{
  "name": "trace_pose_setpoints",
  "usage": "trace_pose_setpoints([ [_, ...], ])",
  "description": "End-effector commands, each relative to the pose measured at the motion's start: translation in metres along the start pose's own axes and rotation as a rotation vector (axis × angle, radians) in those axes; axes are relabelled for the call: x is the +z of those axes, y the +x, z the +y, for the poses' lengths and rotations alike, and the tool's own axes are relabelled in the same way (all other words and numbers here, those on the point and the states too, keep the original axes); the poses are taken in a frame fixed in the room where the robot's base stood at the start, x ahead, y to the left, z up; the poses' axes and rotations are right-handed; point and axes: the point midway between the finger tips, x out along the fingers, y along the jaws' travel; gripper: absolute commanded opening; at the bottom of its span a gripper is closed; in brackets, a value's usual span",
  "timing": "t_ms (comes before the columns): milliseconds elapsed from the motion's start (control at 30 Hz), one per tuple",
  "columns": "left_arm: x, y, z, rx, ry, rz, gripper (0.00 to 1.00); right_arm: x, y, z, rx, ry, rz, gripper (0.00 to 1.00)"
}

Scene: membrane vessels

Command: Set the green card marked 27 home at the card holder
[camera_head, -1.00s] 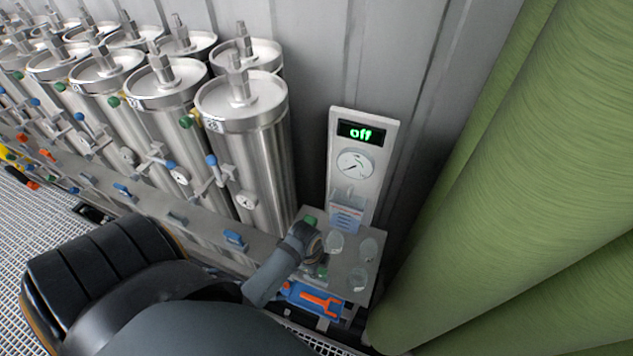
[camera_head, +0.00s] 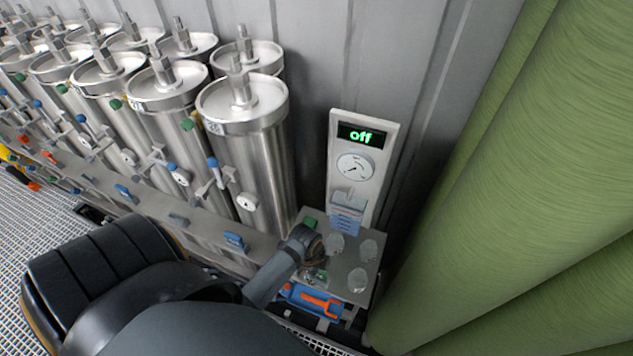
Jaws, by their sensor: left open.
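My left gripper (camera_head: 314,262) is over the small grey bench, open, its fingers mostly hidden by its own wrist. A small green piece (camera_head: 321,276) shows just below it, close to the fingers; I cannot read a number on it or tell whether they touch. Another green patch (camera_head: 310,223) shows behind the wrist at the bench's back left. A rack of blue and pale cards (camera_head: 346,222), possibly the card holder, stands at the foot of the white panel. My right gripper is not in view.
Several clear glasses (camera_head: 368,249) stand on the bench (camera_head: 362,232). A blue tray with an orange wrench (camera_head: 318,302) is below. Steel vessels (camera_head: 252,160) line the left; large green rolls (camera_head: 500,180) bound the right.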

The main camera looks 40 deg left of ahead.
Motion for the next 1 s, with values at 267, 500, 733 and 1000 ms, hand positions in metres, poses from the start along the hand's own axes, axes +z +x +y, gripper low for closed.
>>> trace_pose_setpoints([
  [267, 0.001, -0.044, -0.002, -0.006, 0.002, -0.001, 0.44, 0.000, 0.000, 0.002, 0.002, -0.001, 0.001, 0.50],
  [500, 0.001, -0.098, -0.001, -0.005, 0.002, -0.002, 0.44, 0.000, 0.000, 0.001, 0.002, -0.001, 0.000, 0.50],
  [733, 0.000, -0.119, 0.000, -0.001, 0.001, 0.000, 0.44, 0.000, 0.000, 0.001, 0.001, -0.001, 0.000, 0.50],
  [1000, 0.000, -0.120, 0.000, 0.000, 0.000, 0.000, 0.44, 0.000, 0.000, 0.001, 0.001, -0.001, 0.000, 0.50],
])
